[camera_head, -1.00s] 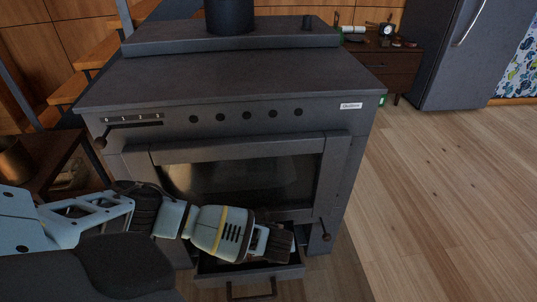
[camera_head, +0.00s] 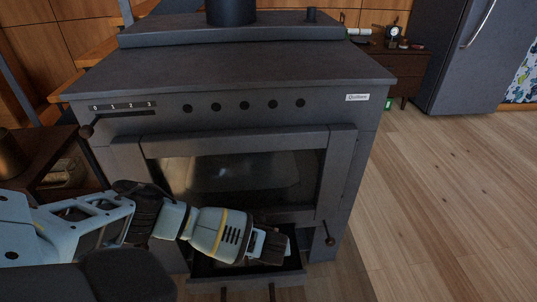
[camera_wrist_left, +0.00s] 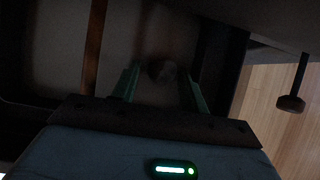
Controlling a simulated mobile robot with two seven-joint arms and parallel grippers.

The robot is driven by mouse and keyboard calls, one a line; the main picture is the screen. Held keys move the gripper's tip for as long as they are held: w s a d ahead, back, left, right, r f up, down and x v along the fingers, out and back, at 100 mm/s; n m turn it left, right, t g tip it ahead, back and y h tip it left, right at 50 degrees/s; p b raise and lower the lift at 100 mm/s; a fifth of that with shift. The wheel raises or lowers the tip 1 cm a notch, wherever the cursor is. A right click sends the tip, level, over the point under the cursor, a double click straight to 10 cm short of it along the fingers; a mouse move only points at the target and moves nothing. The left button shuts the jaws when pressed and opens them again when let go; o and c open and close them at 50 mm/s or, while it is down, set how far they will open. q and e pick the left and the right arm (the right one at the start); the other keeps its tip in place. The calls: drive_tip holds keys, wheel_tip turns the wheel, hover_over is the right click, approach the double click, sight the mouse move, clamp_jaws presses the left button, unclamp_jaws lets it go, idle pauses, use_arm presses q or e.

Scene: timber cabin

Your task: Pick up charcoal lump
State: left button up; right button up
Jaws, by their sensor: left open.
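My left gripper (camera_head: 272,247) reaches over the open drawer (camera_head: 203,268) at the bottom of the dark stove. In the left wrist view the two greenish fingers of the gripper (camera_wrist_left: 160,84) are spread apart. A small, dark, roundish lump (camera_wrist_left: 162,70) shows between and just beyond the fingers; it looks like the charcoal lump. The picture is too dark to tell whether the fingers touch it. In the head view the lump cannot be made out, and my gripper and forearm cover part of the drawer. My right gripper is in neither view.
The stove (camera_head: 240,80) has a glass door (camera_head: 225,178) above the drawer and a lever knob (camera_head: 330,241) at its lower right; a knob (camera_wrist_left: 291,103) also shows in the left wrist view. A wooden side table (camera_head: 50,155) stands left. Open floor (camera_head: 440,200) lies right.

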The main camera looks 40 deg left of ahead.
use_arm(q)
drive_tip(key=shift+r, duration=0.1)
drive_tip(key=shift+c, duration=0.6)
drive_tip(key=c, duration=0.5)
drive_tip(key=shift+c, duration=0.6)
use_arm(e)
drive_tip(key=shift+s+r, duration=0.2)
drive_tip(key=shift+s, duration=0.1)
